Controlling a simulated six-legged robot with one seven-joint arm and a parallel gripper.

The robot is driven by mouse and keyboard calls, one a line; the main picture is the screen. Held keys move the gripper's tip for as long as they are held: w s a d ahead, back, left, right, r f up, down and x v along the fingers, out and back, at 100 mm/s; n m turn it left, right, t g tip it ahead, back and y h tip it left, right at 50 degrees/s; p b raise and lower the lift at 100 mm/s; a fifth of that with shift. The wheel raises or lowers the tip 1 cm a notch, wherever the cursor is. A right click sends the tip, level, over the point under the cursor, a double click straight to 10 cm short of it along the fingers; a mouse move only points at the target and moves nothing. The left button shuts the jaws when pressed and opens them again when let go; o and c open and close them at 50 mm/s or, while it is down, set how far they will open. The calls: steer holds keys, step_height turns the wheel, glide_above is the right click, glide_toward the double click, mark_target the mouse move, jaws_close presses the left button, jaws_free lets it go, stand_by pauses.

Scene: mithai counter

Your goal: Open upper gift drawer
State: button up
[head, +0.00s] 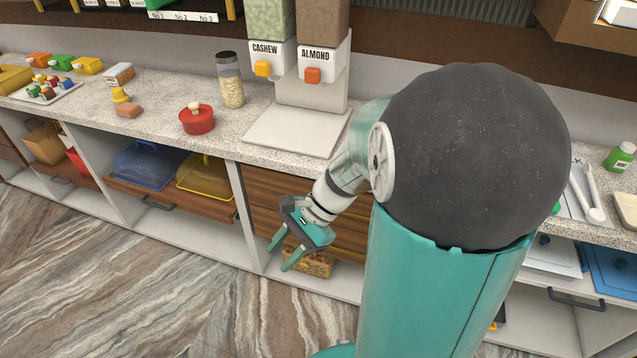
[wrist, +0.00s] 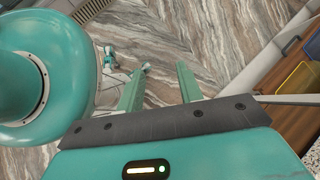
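A stack of brown wooden drawer fronts sits under the counter, behind my gripper. The upper drawer front (head: 275,181) looks closed. My arm covers its right part, and I see no handle on it. The pictures do not label it as the gift drawer. My gripper (head: 280,257) is low in front of this stack, fingers pointing down and left, apart and empty.
Left of the stack, a wooden pull-out shelf (head: 166,202) holds a blue covered tray (head: 150,166) and a yellow one (head: 206,178). A box (head: 312,265) stands below the drawers. The counter (head: 150,122) overhangs above. The floor (head: 130,285) in front is clear.

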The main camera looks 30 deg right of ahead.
steer(key=w+d+f+m+t+y, duration=0.4)
steer(key=d+f+m+t, duration=0.25)
steer(key=m, duration=0.35)
steer(key=m+t+h, duration=1.2)
steer(key=m+h, duration=0.3)
steer(key=m, duration=1.3)
glide_toward(349, 214)
steer(key=w, duration=0.3)
steer(key=w+d, duration=0.1)
steer(key=w, duration=0.6)
steer(key=shift+w+d+r, duration=0.15)
steer(key=shift+d+r, duration=0.15)
jaws_close()
